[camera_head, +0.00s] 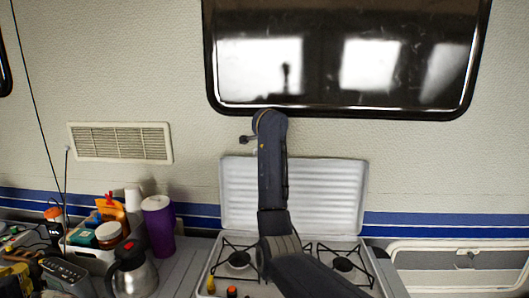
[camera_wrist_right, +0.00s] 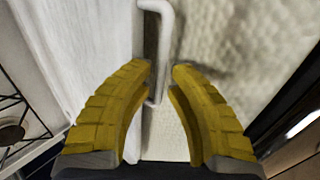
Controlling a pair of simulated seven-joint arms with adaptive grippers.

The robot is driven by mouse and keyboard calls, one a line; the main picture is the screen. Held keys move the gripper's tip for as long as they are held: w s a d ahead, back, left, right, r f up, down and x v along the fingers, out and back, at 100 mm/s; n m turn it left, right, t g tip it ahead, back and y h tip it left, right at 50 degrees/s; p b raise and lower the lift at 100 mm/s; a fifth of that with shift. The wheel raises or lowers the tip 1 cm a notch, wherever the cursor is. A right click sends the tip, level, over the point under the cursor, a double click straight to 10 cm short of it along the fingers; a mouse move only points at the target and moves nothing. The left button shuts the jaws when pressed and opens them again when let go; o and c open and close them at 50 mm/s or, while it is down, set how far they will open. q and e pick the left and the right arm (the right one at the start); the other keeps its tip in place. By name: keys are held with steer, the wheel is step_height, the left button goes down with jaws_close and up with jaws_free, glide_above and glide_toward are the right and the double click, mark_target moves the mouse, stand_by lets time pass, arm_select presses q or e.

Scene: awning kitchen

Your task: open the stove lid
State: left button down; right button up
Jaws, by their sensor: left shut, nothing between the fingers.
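The stove (camera_head: 212,270) sits on the counter with its burners uncovered. Its white ribbed lid (camera_head: 325,195) stands raised at the back, near the wall. My right arm crosses in front of the lid; its gripper is hidden in the head view. In the right wrist view my right gripper (camera_wrist_right: 162,68) has its yellow fingers apart, with a white handle (camera_wrist_right: 165,25) between the tips. I cannot tell whether the fingers touch the handle. The lid panel (camera_wrist_right: 90,45) is on the left there. My left gripper (camera_head: 14,280) is at the lower left corner, shut and empty.
A steel jug (camera_head: 133,275), a purple cup (camera_head: 159,225) and a crowded container of jars stand left of the stove. A dark-framed window (camera_head: 345,108) is above the stove. A white hatch (camera_head: 450,258) is at the right.

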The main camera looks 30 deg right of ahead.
steer(key=shift+o, duration=1.4)
steer(key=shift+f, duration=0.25)
